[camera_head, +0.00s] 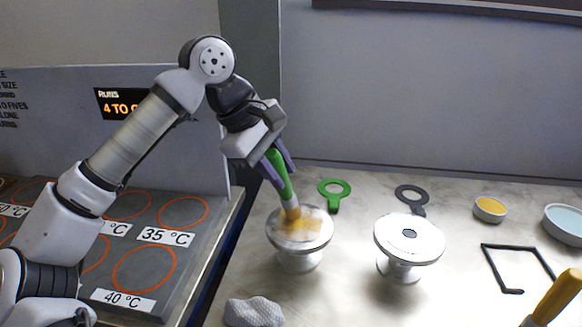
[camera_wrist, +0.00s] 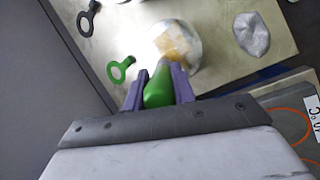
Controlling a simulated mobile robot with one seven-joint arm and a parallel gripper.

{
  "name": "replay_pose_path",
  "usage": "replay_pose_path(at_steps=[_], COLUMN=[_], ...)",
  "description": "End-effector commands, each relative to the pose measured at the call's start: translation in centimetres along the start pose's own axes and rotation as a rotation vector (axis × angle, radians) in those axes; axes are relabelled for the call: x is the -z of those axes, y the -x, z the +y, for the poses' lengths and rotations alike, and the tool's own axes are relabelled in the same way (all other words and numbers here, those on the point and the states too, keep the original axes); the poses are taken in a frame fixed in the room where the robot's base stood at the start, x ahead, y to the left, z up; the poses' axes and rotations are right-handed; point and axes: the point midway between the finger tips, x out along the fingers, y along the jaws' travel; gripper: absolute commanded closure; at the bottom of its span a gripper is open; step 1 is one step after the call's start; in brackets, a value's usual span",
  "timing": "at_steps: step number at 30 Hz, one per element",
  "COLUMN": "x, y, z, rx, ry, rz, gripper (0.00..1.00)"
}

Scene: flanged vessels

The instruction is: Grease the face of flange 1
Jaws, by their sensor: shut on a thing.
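My gripper (camera_head: 277,172) is shut on the green handle of a brush (camera_head: 281,183). The handle also shows between the purple fingers in the wrist view (camera_wrist: 158,90). The brush tilts down, its tan bristles at the top face of the left flanged vessel (camera_head: 298,252). Yellow-orange smears cover part of that face, also seen in the wrist view (camera_wrist: 176,45), and bare pale metal shows elsewhere. The right flanged vessel (camera_head: 397,248) has a clean white face with a dark centre hole. I see no number on either flange. A small dish of yellow paste (camera_head: 490,209) stands at the right.
A green ring tool (camera_head: 334,194) and a dark ring tool (camera_head: 411,197) lie behind the vessels. A crumpled grey cloth (camera_head: 254,312) lies in front. A pale blue dish (camera_head: 563,224), black bent frame (camera_head: 512,290) and yellow-handled tool (camera_head: 558,296) are right. A temperature-marked plate (camera_head: 180,240) is left.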

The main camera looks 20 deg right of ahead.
Motion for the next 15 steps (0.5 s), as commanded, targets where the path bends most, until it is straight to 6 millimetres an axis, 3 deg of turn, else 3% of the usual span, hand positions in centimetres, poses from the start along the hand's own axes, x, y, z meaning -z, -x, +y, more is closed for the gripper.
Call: replay_pose_path(at_steps=[15], x=[2.6], y=[1.5], z=[-1.1], rx=[0.001], ry=[0.003], rz=[0.001], gripper=[1.0])
